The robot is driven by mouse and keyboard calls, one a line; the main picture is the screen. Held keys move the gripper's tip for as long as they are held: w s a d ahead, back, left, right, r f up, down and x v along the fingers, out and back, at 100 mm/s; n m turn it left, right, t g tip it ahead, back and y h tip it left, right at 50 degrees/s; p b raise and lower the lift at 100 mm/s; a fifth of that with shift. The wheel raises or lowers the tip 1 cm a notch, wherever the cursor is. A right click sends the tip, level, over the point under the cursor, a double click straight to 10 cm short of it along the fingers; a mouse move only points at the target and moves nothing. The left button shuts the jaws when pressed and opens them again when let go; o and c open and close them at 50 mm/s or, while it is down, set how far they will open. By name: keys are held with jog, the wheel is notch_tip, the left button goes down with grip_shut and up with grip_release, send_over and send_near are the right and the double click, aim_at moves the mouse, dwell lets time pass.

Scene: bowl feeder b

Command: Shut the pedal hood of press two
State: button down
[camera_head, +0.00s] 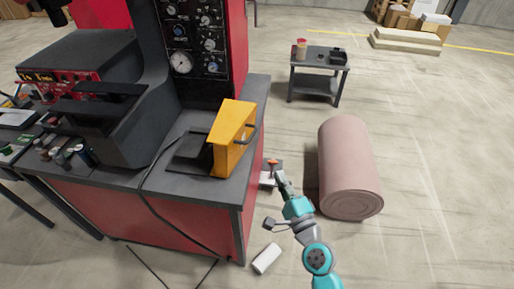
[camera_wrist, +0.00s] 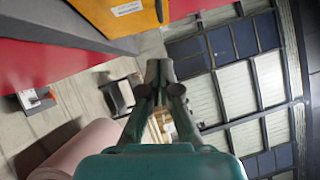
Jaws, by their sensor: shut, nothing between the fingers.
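The yellow pedal hood (camera_head: 234,138) stands raised at the right edge of the dark bench top of the red press (camera_head: 165,213). A dark handle (camera_head: 247,135) sits on its right side, and a dark plate (camera_head: 191,153) lies uncovered to its left. In the wrist view the hood (camera_wrist: 122,14) fills part of the top edge and carries a white label. My gripper (camera_head: 280,176) is beside the bench, below and right of the hood and apart from it. Its fingers (camera_wrist: 158,70) are shut and empty in the wrist view.
A large pink roll (camera_head: 346,165) stands on the floor right of my arm. A small dark table (camera_head: 318,65) stands behind it. A small stand with an orange top (camera_head: 272,163) is close behind my gripper.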

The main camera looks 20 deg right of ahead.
aim_at(237, 140)
jog(key=w+a+r, duration=0.2)
jog(key=w+a, duration=0.1)
jog(key=w, duration=0.8)
jog(key=shift+w+r, duration=0.2)
jog(key=shift+w+r, duration=0.1)
dwell(0.3)
